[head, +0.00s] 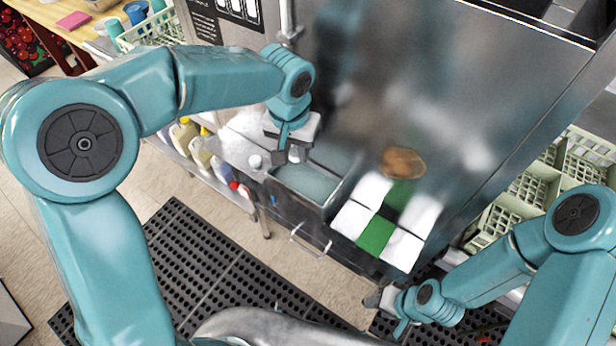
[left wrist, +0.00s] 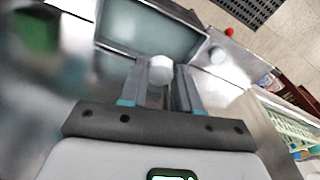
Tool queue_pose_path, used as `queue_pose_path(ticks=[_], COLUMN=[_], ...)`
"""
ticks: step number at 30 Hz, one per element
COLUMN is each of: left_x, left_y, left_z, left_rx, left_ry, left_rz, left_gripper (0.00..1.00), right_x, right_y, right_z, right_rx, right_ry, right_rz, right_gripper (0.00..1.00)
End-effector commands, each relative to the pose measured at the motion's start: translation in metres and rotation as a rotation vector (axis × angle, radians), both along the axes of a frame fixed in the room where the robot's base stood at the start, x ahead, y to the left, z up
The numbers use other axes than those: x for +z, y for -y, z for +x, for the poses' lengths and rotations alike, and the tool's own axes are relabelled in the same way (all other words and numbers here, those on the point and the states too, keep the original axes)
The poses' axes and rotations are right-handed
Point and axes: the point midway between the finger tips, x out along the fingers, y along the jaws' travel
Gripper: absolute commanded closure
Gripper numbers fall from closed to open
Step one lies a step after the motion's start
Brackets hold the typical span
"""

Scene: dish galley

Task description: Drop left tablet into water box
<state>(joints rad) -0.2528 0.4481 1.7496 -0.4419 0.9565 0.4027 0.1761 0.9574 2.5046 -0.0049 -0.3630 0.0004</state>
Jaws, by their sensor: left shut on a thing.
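My left gripper (head: 292,156) is shut on a white round tablet (left wrist: 160,68), which shows between the two fingertips in the left wrist view (left wrist: 162,82).
A small white round thing (head: 255,161) is on the steel ledge left of the box. Bottles (head: 197,145) stand on a shelf further left. A green and white checkered panel (head: 375,232) and a brown round thing (head: 403,162) are right of the box.

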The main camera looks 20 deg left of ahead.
Motion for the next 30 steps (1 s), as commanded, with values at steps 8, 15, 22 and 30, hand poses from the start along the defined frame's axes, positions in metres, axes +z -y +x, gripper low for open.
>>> queue_pose_path(ticks=[8,15,22,30], left_x=[-0.023,-0.053,-0.060,-0.060], left_y=[-0.001,-0.002,-0.002,-0.002], left_z=[-0.004,-0.004,-0.002,0.000], left_rx=[0.001,0.002,0.001,0.001], left_ry=[0.000,0.000,0.001,0.001], left_rz=[0.000,0.000,0.000,0.000], left_gripper=[0.97,0.97,0.97,0.39], right_x=[-0.018,-0.041,-0.045,-0.044], right_y=[0.000,0.000,0.000,0.000], right_z=[0.000,0.000,0.000,0.000], right_rx=[0.000,0.000,0.000,0.000], right_ry=[0.000,0.000,0.000,0.000], right_rz=[0.000,0.000,0.000,0.000], right_gripper=[0.57,0.57,0.57,0.57])
